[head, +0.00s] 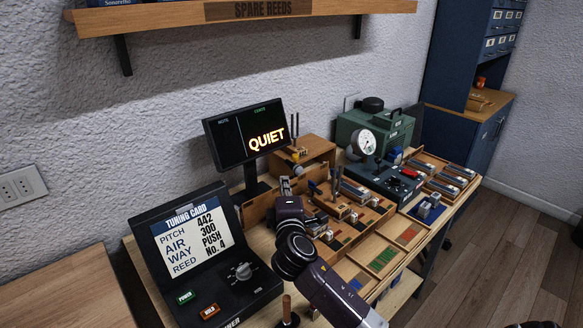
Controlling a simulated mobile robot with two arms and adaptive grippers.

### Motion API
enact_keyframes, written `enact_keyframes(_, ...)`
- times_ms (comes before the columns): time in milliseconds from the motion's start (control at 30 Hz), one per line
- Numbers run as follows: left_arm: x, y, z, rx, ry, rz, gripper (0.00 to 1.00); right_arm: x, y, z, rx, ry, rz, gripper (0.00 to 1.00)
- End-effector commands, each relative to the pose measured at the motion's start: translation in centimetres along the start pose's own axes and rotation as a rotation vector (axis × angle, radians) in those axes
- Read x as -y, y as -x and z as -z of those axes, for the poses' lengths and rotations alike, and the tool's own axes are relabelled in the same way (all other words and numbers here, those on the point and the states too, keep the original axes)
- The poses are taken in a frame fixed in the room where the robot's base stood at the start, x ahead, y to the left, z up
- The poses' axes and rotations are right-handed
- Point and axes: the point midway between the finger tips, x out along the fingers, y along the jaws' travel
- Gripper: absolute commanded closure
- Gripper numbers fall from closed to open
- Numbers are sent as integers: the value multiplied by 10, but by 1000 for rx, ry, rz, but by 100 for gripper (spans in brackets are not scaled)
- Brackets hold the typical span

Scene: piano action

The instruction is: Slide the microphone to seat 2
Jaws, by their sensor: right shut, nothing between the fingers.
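A small grey and yellow piece (297,155), which looks like the microphone, stands in front of a wooden box (313,150) at the back of the bench. Seat 2 cannot be told apart; no seat number is readable. My right gripper (286,184) is shut and empty over the left part of the wooden action tray (258,208), a little below and left of that piece in the picture. My wrist and arm hide part of the tray. My left gripper is not in view.
The tuning card console (244,272) stands left of my arm, and a screen reading QUIET (247,135) behind it. A green device with a round gauge (363,142) stands at the back right. Trays of reeds (447,180) lie further right. A shelf (200,12) hangs above.

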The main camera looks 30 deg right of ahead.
Motion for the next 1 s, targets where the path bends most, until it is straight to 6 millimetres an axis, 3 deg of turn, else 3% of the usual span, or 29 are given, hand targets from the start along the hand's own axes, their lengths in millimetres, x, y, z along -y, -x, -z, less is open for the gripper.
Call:
enact_keyframes(533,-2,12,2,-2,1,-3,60,-2,-90,-1,1,1,0,100)
enact_keyframes(600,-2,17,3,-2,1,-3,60,-3,-98,-11,2,3,0,100)
enact_keyframes(1000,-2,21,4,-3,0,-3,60,-1,-116,-29,-2,-1,0,100)
